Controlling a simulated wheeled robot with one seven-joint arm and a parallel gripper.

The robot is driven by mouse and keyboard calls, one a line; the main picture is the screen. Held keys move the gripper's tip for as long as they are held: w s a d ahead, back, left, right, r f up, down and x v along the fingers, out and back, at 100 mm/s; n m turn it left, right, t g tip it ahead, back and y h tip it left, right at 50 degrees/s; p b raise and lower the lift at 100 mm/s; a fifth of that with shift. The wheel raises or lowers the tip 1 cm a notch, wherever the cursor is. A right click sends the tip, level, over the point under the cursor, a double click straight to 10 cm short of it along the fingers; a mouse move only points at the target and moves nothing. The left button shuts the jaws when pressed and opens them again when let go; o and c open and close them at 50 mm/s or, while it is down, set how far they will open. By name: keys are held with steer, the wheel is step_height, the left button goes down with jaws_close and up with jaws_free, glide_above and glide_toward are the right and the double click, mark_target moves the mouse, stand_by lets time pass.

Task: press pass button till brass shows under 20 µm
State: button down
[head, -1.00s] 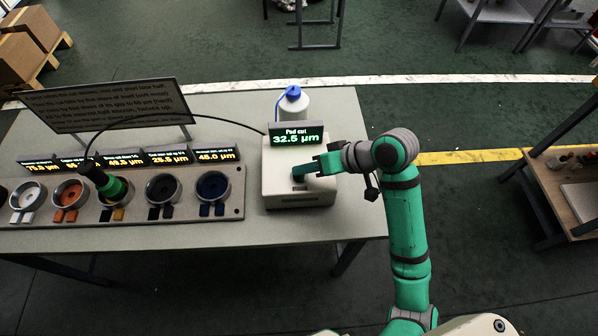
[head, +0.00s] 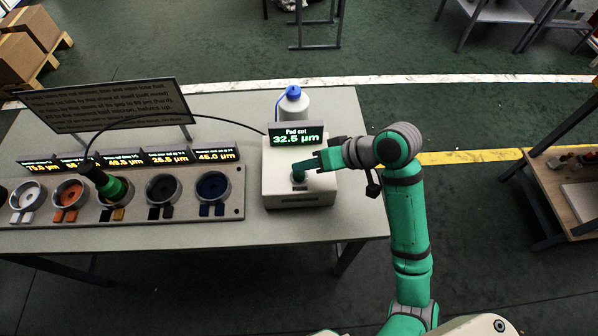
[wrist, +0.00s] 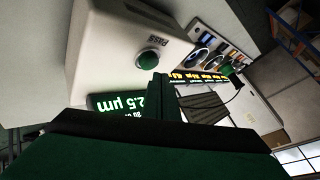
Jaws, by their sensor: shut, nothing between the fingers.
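The pass button (wrist: 148,60) is a round green button on the pale box of the pad unit (head: 298,197), labelled "PASS" in the wrist view. The unit's display (head: 296,136) reads "Pad cut 32.5 µm". My gripper (head: 304,170) is shut and empty, just above the box top; in the wrist view its fingertips (wrist: 163,85) are beside the button, apparently apart from it. Several round cups stand in a row at left with lit µm displays; the third display (head: 120,160) reads about 45.5 µm. The display labels are too small to tell which is brass.
A black tool with a green collar (head: 112,187) stands in the third cup, with a cable arching to the unit. A blue-capped bottle (head: 291,104) stands behind the unit. A dark sign board (head: 105,105) stands behind the cups. The table front is clear.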

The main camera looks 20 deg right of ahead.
mark_target(304, 176)
steer(key=shift+r, duration=0.1)
steer(key=shift+r, duration=2.45)
